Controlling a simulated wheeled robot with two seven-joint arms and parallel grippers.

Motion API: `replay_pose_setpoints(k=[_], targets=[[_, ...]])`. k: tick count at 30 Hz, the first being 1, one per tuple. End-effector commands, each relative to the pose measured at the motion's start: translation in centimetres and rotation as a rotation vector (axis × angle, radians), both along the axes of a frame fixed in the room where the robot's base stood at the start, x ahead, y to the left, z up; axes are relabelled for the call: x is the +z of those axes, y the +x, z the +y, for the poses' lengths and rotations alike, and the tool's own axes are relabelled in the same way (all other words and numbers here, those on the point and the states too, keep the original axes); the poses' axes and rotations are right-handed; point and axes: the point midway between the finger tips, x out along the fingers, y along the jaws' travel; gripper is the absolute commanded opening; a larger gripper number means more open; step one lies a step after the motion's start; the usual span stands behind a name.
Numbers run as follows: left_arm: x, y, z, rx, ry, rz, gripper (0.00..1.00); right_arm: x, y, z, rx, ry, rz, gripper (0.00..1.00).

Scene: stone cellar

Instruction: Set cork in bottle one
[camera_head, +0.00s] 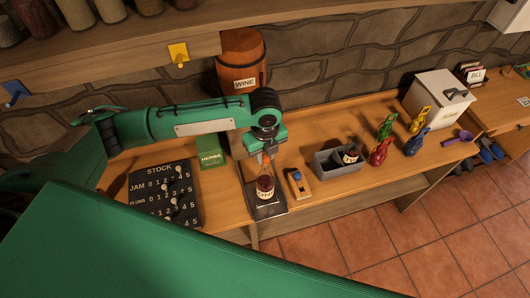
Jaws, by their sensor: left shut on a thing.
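My left gripper (264,157) comes down from the end of my green left arm, right over a dark bottle with a pale label (265,188). It is shut on a small tan thing, seemingly the cork, at the bottle's mouth. The fingers hide most of the cork and the neck, so I cannot tell whether the cork is in the mouth or just above it. The bottle stands upright on a dark plate (270,211) near the bench's front edge. A second dark bottle (351,155) is in a grey crate (325,166). My right gripper is not in view.
The STOCK board (163,196) and green HERBS box (211,154) are to the left. Coloured clips (380,151), a white bin (438,97) and a WINE barrel (241,62) stand further off.

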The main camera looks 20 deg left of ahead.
Motion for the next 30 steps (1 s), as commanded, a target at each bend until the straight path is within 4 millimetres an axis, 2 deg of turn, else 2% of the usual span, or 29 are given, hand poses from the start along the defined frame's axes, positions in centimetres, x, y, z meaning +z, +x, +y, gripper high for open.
replay_pose_setpoints(k=[30], targets=[[-1.7,0.0,0.0,0.0,0.001,0.001,0.04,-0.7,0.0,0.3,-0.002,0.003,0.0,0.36]])
